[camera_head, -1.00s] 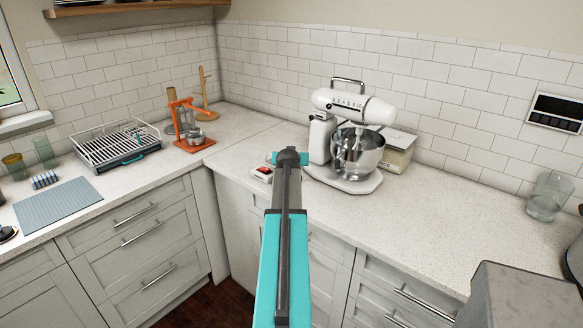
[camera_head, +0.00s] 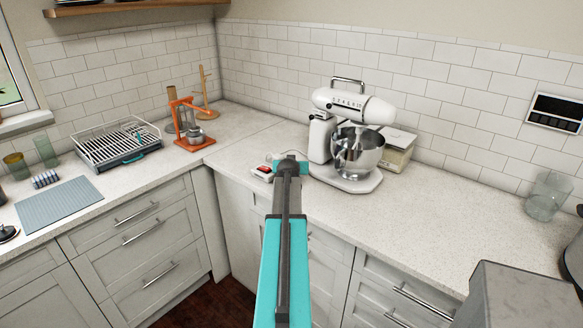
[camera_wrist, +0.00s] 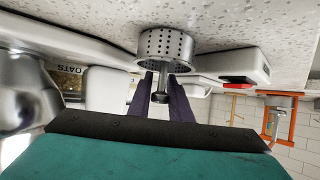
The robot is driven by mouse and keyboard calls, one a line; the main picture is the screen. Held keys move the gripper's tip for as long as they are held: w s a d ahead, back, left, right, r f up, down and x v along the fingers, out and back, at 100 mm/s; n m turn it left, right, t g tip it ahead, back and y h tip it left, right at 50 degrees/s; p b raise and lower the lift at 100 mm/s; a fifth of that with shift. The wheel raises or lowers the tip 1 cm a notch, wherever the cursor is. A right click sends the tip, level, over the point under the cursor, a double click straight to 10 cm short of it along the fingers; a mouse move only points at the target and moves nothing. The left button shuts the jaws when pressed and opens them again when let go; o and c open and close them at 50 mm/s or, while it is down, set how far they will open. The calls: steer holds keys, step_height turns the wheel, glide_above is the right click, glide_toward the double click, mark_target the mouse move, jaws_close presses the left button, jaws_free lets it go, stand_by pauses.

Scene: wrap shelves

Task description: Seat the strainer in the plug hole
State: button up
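The strainer (camera_wrist: 167,45) is a perforated metal cup with a stem and a dark knob. In the wrist view, which is upside down, it is close to the speckled counter; I cannot tell whether it touches it. My gripper (camera_wrist: 160,92) has its two dark fingers on either side of the stem and knob. Whether they press on it is unclear. In the head view my gripper (camera_head: 289,160) is over the counter, left of the mixer, and the strainer is hidden behind my arm. No plug hole is visible.
A white stand mixer (camera_head: 347,106) with a steel bowl (camera_head: 357,153) stands close on the right. A white device with a red part (camera_head: 262,172) is just left of my gripper. An orange-framed press (camera_head: 190,125) and a dish rack (camera_head: 117,146) are farther left. The right counter is mostly clear.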

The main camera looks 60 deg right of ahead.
steer(key=o, duration=0.3)
steer(key=shift+r, duration=0.25)
steer(key=shift+s+a+r, duration=0.15)
steer(key=shift+s+a, duration=0.05)
steer(key=shift+a, duration=0.35)
steer(key=shift+b+v, duration=1.15)
steer(key=shift+v, duration=4.2)
steer(key=shift+r, duration=0.1)
